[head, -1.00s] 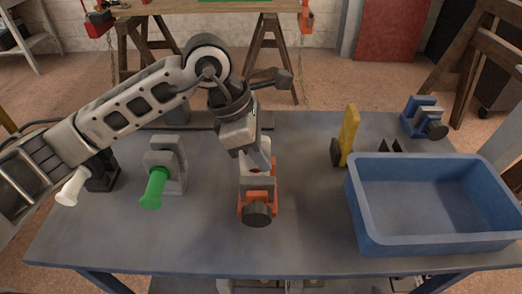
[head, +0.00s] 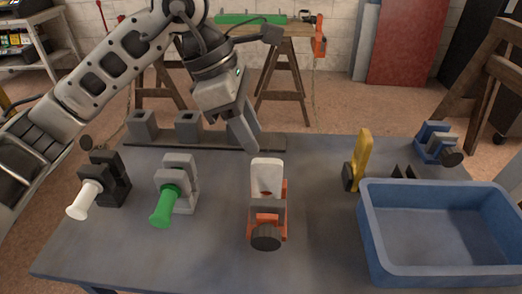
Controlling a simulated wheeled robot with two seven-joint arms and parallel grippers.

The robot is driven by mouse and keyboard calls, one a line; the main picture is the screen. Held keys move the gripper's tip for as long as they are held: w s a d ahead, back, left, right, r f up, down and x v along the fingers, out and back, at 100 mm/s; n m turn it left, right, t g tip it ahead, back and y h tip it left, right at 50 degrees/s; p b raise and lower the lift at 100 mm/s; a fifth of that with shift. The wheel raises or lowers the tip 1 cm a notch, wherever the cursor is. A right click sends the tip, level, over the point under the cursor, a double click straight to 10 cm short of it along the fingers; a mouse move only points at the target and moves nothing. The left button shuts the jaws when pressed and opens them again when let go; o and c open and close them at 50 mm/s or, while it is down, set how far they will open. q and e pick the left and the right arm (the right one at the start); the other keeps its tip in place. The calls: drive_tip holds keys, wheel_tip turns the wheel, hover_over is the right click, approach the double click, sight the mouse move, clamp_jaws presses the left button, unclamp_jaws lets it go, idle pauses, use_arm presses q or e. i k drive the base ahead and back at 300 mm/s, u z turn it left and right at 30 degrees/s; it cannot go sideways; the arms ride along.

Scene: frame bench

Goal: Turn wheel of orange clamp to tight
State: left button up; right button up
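The orange clamp (head: 283,213) stands near the middle of the bench, with its dark round wheel (head: 265,237) facing the front. A white plate (head: 267,173) with a reddish spot stands upright at the clamp's back, above its grey jaw. My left gripper (head: 246,142) hangs behind and slightly left of the clamp, higher than it, apart from the wheel and the plate. Its fingers point down and overlap in this view, so their opening does not show. My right gripper is out of view.
A green-handled grey clamp (head: 165,205) and a white-handled black clamp (head: 84,199) stand to the left. A yellow clamp (head: 362,158), a blue clamp (head: 431,140) and a large blue bin (head: 440,275) are to the right. A low rail with grey blocks (head: 188,125) runs along the back.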

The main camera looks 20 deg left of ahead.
sight(265, 237)
drive_tip(key=k, duration=1)
